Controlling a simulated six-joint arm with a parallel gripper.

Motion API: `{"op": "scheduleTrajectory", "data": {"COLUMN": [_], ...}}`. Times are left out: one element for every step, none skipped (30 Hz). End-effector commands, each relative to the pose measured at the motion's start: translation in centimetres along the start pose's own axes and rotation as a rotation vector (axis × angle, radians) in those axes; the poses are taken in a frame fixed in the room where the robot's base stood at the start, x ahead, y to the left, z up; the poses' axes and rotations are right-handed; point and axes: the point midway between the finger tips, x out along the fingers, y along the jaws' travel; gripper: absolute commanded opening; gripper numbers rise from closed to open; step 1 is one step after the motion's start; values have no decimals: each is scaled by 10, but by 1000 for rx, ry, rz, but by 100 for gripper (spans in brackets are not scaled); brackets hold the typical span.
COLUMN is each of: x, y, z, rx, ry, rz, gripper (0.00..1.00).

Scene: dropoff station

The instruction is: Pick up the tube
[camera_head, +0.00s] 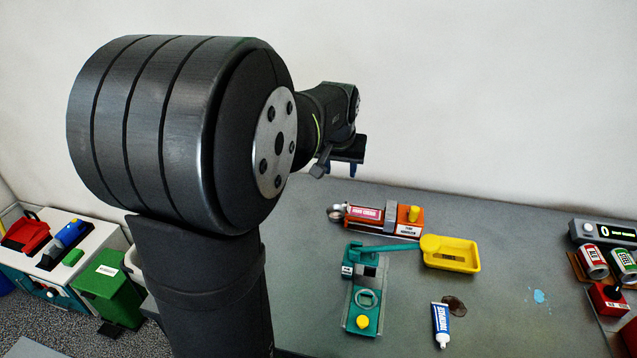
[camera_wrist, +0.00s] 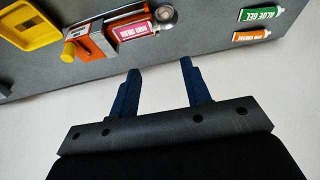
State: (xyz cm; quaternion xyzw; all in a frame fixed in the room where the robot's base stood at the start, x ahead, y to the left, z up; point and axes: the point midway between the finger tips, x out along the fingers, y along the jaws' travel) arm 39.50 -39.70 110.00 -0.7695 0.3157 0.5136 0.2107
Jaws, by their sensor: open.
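A blue-and-white tube (camera_head: 441,322) lies on the grey table at the front, its white cap toward the front edge, in the head view. A tube with a pink label (camera_head: 364,213) lies in an orange holder; it also shows in the wrist view (camera_wrist: 131,31). A green-labelled tube (camera_wrist: 260,14) and an orange-labelled tube (camera_wrist: 251,36) lie at the right of the wrist view. My gripper (camera_head: 343,168) is raised near the back-left of the table, apart from all the tubes. In the wrist view its blue fingers (camera_wrist: 160,67) are spread with nothing between them.
An orange machine (camera_head: 408,218) and a teal device (camera_head: 363,302) with a yellow tray (camera_head: 462,254) occupy the table's middle. A brown spill (camera_head: 456,306) touches the blue tube. Cans (camera_head: 592,262) and a display box (camera_head: 603,232) stand right. Right-centre table is mostly clear.

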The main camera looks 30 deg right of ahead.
Motion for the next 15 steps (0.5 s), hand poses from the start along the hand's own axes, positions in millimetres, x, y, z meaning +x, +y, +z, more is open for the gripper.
{"op": "scheduleTrajectory", "data": {"x": [4,5,8,11,14,20,26,32,41,48,54,63,70,76,84], "y": [3,4,5,5,5,5,5,5,5,5,5,5,5,5,5], "z": [-3,-5,-6,-6,-6,-6,-6,-5,-5,-5,-5,-5,-5,-5,-5], "rx": [5,6,7,7,7,7,7,7,7,7,7,7,7,7,7], "ry": [-2,-2,-3,-3,-3,-4,-5,-6,-6,-7,-6,-7,-6,-6,-6], "rz": [2,2,3,3,3,3,3,3,2,2,2,2,2,2,2], "gripper": [44,44,44,44,44,44,44,44,44,44,44,44,44,44,44]}}
